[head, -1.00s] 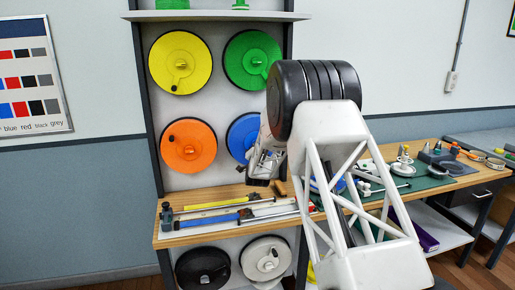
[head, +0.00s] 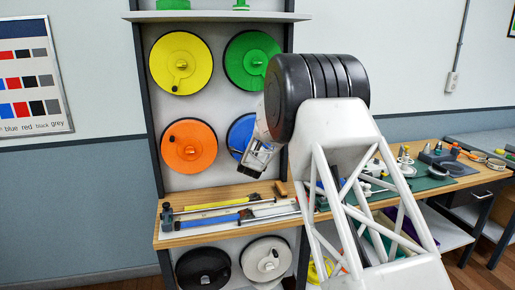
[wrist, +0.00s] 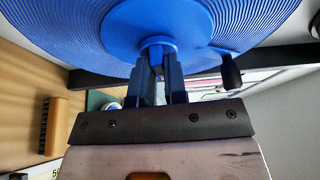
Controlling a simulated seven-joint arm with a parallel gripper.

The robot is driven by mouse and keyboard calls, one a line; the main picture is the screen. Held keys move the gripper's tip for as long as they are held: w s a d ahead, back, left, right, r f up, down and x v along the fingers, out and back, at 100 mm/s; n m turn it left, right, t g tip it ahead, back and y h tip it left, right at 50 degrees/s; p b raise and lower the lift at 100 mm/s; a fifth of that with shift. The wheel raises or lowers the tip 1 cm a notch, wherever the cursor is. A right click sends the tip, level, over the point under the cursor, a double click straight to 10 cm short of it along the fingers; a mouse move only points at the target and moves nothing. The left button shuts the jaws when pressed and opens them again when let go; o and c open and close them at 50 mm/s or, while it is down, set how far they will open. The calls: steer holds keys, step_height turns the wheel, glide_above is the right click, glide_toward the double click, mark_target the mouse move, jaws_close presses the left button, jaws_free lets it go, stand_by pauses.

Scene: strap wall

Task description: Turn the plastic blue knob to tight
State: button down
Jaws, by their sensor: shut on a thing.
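The blue disc (head: 238,128) hangs on the wall panel, to the right of the orange disc, partly hidden by my arm in the head view. In the wrist view the blue disc (wrist: 75,25) fills the top, with fine ridges and a smooth round hub. The blue knob (wrist: 157,42) sticks out from the hub. My gripper (wrist: 159,72) has its two fingers on either side of the knob and is shut on it. The head view shows my gripper (head: 243,157) in front of the disc's lower part. The fingertips are partly hidden.
Yellow (head: 181,50), green (head: 262,45) and orange (head: 201,155) discs hang close by. A black handle (wrist: 231,70) juts from the blue disc beside my fingers. A wooden bench (head: 180,240) with tools lies below, including a brush (wrist: 53,125).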

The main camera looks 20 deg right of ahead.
steer(key=shift+w+d+r+m, duration=0.1)
steer(key=shift+d+r+m, duration=0.05)
steer(key=shift+r+m, duration=0.25)
steer(key=c, duration=1.2)
jaws_free()
steer(key=shift+o, duration=0.2)
steer(key=shift+f, duration=0.15)
steer(key=shift+f, duration=0.4)
steer(key=v, duration=0.8)
steer(key=shift+r, duration=0.45)
